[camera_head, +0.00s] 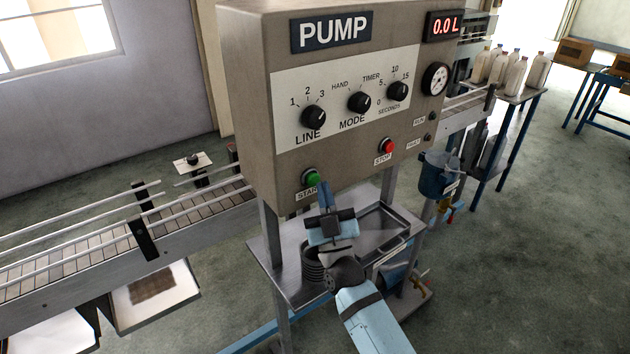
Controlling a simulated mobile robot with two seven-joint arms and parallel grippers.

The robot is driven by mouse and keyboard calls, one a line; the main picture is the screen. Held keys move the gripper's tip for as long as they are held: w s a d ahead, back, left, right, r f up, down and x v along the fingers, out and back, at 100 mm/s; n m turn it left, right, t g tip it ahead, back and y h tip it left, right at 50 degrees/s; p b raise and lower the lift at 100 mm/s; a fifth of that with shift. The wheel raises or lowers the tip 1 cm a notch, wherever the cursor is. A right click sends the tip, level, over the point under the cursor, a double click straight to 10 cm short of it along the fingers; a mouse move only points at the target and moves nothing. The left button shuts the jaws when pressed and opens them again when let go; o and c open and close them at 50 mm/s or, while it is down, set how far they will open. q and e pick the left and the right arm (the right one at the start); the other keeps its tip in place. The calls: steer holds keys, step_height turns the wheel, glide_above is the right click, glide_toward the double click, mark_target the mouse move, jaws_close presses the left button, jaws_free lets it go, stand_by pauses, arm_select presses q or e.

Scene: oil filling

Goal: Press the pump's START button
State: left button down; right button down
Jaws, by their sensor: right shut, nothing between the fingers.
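The pump panel (345,150) is a large beige box with a PUMP sign in the middle of the head view. Its green START button (311,178) is at the lower left of the front face, above a START label that is partly covered by my gripper. My right gripper (323,188) is shut and empty, its fingertips pointing up close to the button's lower right. I cannot tell whether the tips touch it. The red STOP button (388,146) is further right. The display (444,26) reads 0.0 L. My left gripper is not in view.
Black LINE (313,117), MODE (359,102) and TIMER (397,91) knobs sit above the buttons. A metal tray (376,232) is below the panel. A conveyor (190,212) with rails runs left. Bottles (514,75) stand on a table at the back right.

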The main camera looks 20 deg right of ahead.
steer(key=shift+w+a, duration=0.1)
steer(key=shift+w, duration=0.2)
steer(key=shift+w, duration=0.15)
stand_by(0.4)
steer(key=shift+w+a+r, duration=0.2)
steer(key=shift+w+a, duration=0.1)
steer(key=shift+w, duration=0.1)
stand_by(0.5)
steer(key=shift+s+d+f, duration=0.1)
steer(key=shift+s+f, duration=0.05)
steer(key=shift+s, duration=0.4)
steer(key=shift+s+d+f, duration=0.1)
steer(key=shift+s, duration=0.4)
steer(key=shift+p, duration=0.35)
steer(key=s, duration=0.1)
steer(key=s+d+p, duration=0.1)
steer(key=s, duration=0.1)
steer(key=s+d, duration=0.1)
steer(key=shift+s+r, duration=0.1)
steer(key=shift+s, duration=0.15)
